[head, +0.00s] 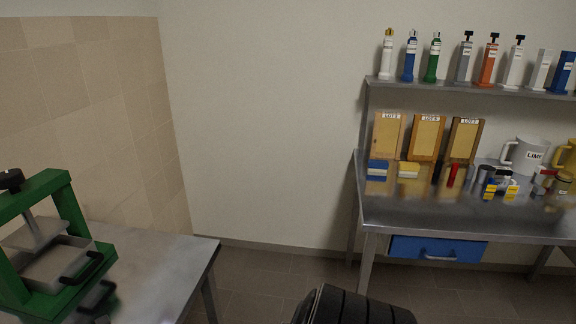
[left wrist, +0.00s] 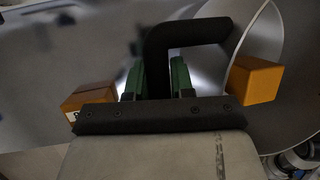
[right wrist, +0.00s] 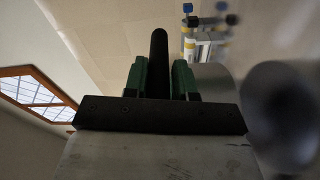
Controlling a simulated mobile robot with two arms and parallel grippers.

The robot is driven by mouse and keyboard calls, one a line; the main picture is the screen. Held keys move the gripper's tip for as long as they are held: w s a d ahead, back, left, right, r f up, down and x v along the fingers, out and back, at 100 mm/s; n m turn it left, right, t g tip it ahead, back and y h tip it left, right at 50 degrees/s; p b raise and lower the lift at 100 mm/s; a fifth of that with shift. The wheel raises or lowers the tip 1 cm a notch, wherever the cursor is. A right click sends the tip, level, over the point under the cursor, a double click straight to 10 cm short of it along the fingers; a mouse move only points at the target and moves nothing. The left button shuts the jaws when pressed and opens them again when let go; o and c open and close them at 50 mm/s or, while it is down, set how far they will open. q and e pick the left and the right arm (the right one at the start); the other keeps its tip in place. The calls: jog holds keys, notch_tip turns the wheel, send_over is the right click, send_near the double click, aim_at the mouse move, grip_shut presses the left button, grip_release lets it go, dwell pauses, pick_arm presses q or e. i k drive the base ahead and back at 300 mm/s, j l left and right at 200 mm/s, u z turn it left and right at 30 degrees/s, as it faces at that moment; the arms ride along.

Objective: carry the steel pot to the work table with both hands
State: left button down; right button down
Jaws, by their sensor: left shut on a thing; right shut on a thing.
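No steel pot and neither gripper shows in the head view. In the left wrist view my left gripper (left wrist: 160,78) has its green-tipped fingers shut on a black bent handle (left wrist: 185,38). The handle reaches toward a curved grey metal surface (left wrist: 262,32), which looks like the steel pot. In the right wrist view my right gripper (right wrist: 159,78) is shut on a black upright bar (right wrist: 159,45), which looks like the other handle. The pot's full shape, its contents and its tilt cannot be told.
A steel table (head: 415,212) with jars, boxes and mugs stands at the right, under a shelf (head: 470,88) of bottles. A blue drawer (head: 437,249) hangs below it. A green press (head: 70,195) stands on a table (head: 165,262) at the left. Floor shows between them.

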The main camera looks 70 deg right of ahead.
aim_at(461, 192)
jog(key=z, duration=2.15)
jog(key=i+l+z, duration=0.15)
jog(key=z, duration=0.25)
jog(key=i+l+z, duration=0.2)
jog(key=z, duration=0.2)
jog(key=i+l, duration=0.85)
jog(key=i, duration=0.15)
jog(key=i+l, duration=0.8)
jog(key=i, duration=0.2)
